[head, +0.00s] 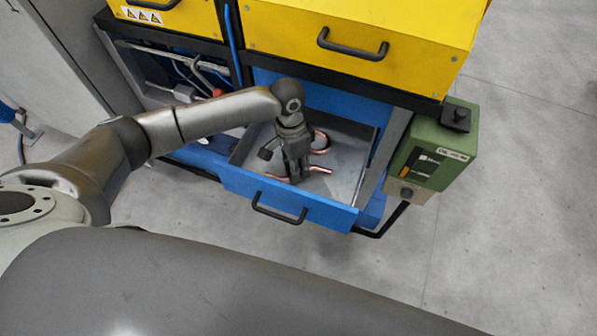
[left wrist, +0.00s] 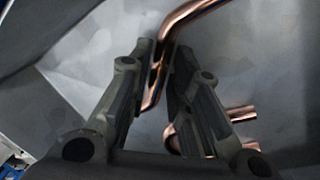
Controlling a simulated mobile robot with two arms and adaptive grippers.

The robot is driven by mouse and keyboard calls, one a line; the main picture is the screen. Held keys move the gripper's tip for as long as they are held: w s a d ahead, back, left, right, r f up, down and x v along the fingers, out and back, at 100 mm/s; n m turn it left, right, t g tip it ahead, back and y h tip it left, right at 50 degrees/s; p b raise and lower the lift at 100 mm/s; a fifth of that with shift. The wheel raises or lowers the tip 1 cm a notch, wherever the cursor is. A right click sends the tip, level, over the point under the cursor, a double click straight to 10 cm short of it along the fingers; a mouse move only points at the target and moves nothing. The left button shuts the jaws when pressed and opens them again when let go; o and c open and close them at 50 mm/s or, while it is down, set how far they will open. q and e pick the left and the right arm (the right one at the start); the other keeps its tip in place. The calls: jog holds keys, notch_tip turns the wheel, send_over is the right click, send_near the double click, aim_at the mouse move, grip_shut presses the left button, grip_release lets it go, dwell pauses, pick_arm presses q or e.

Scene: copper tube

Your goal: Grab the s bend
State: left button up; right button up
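Copper tubes lie in the open blue drawer. In the left wrist view, a bent copper tube (left wrist: 188,14) runs from the top down between the fingers of my left gripper (left wrist: 165,52). The fingers stand apart, with the tube close to the left finger and a gap showing on its right. In the head view my left gripper (head: 297,177) points down into the drawer. Bent copper (head: 321,140) shows behind it and a tube end (head: 277,178) to its left. The fingers hide part of the tubes, so I cannot tell for certain which is the s bend. My right gripper is not in view.
The drawer (head: 327,213) has walls around the gripper and a black front handle (head: 278,215). A yellow cabinet (head: 390,35) stands above it. A green box (head: 433,150) is at the right. More copper (left wrist: 241,114) lies right of the fingers in the left wrist view.

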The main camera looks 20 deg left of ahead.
pick_arm(q)
grip_shut()
